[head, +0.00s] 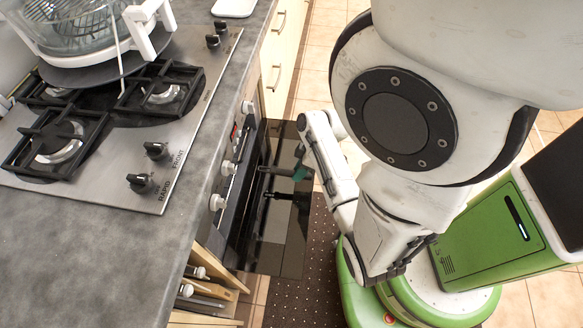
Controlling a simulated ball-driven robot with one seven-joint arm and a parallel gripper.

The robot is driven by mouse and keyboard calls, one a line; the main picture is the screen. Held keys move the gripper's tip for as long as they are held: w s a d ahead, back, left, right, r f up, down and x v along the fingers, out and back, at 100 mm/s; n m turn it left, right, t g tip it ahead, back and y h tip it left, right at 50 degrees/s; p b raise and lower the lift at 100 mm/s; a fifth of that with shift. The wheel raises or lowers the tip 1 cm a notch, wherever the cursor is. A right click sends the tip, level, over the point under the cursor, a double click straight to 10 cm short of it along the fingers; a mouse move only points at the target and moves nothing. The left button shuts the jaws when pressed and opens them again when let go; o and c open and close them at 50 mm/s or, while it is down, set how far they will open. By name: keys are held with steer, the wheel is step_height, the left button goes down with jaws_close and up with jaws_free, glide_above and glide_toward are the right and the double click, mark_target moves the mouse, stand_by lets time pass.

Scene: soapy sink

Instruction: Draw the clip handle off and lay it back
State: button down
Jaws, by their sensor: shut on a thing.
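The clip handle (276,171) shows as a slim dark bar with a dark green end, held level above the lowered glass oven door. Its far end points left toward the dark oven opening. My gripper (301,157) reaches down from the right and is shut on the green end. The fingers are small here and partly hidden by my arm. I cannot tell whether the far end touches anything inside the oven. A dark shape below the handle on the glass looks like its reflection.
The oven door (285,240) lies open over a dark dotted mat (318,265). Oven knobs (217,202) and the grey worktop edge stand close on the left. A glass appliance with white handles (145,30) sits on the gas hob (95,185). Drawers (205,290) stand open below.

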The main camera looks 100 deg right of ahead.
steer(key=s+a+r+p, duration=0.1)
steer(key=s+p, duration=0.1)
steer(key=s, duration=0.3)
steer(key=shift+s+a, duration=0.2)
steer(key=shift+s, duration=0.2)
steer(key=shift+r, duration=0.15)
step_height(320, 180, up, 30)
steer(key=p, duration=1.5)
steer(key=shift+p, duration=0.4)
steer(key=shift+w, duration=0.1)
stand_by(1.1)
